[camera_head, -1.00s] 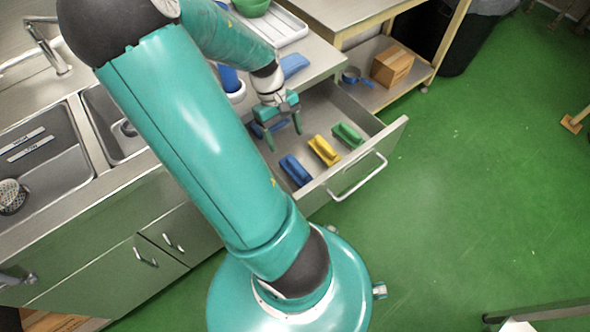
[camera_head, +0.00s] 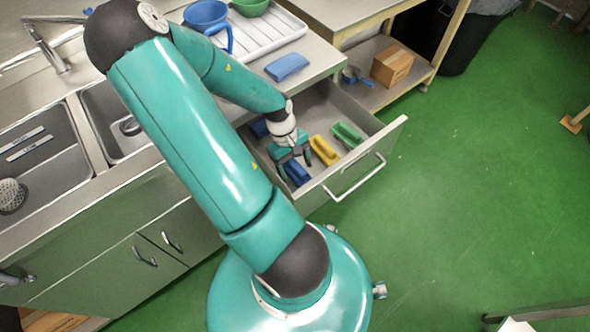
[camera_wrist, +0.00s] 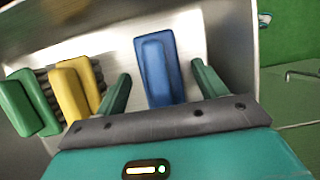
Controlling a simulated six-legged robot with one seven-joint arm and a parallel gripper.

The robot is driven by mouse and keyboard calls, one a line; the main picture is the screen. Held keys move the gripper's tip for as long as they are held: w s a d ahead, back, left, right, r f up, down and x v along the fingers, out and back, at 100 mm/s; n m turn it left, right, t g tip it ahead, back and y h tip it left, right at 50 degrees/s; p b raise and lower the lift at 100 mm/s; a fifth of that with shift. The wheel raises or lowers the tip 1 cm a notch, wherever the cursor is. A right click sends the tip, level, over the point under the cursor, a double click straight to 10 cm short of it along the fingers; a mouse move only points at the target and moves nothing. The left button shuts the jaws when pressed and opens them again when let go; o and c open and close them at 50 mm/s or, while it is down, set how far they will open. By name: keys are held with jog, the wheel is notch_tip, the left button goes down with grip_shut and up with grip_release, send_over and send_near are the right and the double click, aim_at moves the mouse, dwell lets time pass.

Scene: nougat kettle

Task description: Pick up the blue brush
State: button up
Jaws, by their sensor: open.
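A blue brush (camera_head: 299,177) lies in the open drawer, partly hidden by my gripper in the head view. My gripper (camera_head: 295,164) is open and reaches down over this brush, one finger on each side. In the wrist view, gaps show between the brush and both fingers. A yellow brush (camera_head: 325,150) and a green brush (camera_head: 347,134) lie beside it in a row.
The drawer's front wall and handle (camera_head: 357,178) stand close to my gripper. A wooden box (camera_head: 392,64) sits on a low shelf.

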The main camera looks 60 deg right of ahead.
aim_at(296, 166)
jog(key=shift+s+a+f, duration=0.1)
jog(key=shift+s+f, duration=0.15)
jog(key=shift+f, duration=0.35)
jog(key=c, duration=1.1)
jog(key=shift+r, duration=0.15)
notch_tip(296, 166, up, 10)
jog(key=shift+f, duration=0.1)
jog(key=o, duration=0.5)
jog(key=c, duration=0.4)
jog(key=shift+o, duration=0.2)
